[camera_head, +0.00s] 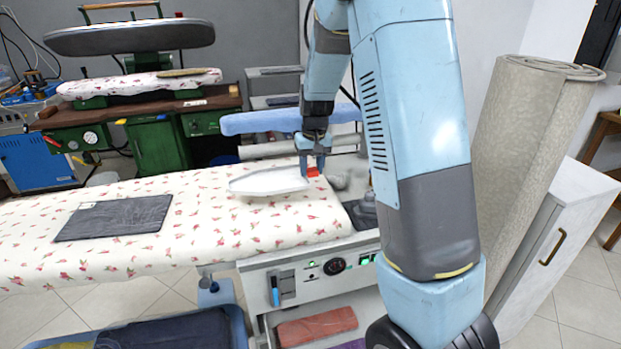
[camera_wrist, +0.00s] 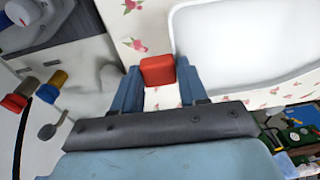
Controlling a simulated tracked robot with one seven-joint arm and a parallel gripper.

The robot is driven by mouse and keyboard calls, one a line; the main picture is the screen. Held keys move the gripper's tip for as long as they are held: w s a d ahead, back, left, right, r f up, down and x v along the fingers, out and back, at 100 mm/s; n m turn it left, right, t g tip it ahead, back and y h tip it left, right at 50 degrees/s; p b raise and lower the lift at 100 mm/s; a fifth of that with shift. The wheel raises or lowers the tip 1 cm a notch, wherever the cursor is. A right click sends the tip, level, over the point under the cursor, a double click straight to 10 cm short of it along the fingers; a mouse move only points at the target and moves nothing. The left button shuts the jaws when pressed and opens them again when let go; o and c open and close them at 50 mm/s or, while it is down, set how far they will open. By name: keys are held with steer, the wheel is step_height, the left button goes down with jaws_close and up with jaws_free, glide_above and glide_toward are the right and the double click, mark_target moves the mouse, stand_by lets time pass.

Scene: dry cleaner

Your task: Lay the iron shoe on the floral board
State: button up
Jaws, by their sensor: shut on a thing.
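The iron shoe (camera_head: 268,182) is a white, shallow, boat-shaped tray. It is over the floral board (camera_head: 215,229), near its far right part; I cannot tell whether it touches the cloth or hangs just above it. In the wrist view the shoe (camera_wrist: 245,45) fills the upper right, with floral cloth (camera_wrist: 135,25) beside it. My gripper (camera_head: 314,168) is at the shoe's right end, shut on a red block that looks like the shoe's tab. In the wrist view the blue fingers of my gripper (camera_wrist: 159,80) close on this red tab (camera_wrist: 157,71).
A dark grey mat (camera_head: 115,218) lies on the board's left part. An iron (camera_head: 364,210) stands at the board's right end. A blue padded board (camera_head: 285,119) is behind. A rolled carpet (camera_head: 530,150) and white cabinet (camera_head: 562,258) stand at right.

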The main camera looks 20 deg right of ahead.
mark_target(312, 188)
steer(key=shift+w+d+f, duration=0.2)
steer(key=shift+w+f, duration=0.45)
steer(key=shift+f, duration=1.75)
steer(key=o, duration=1.3)
steer(key=shift+c, duration=0.2)
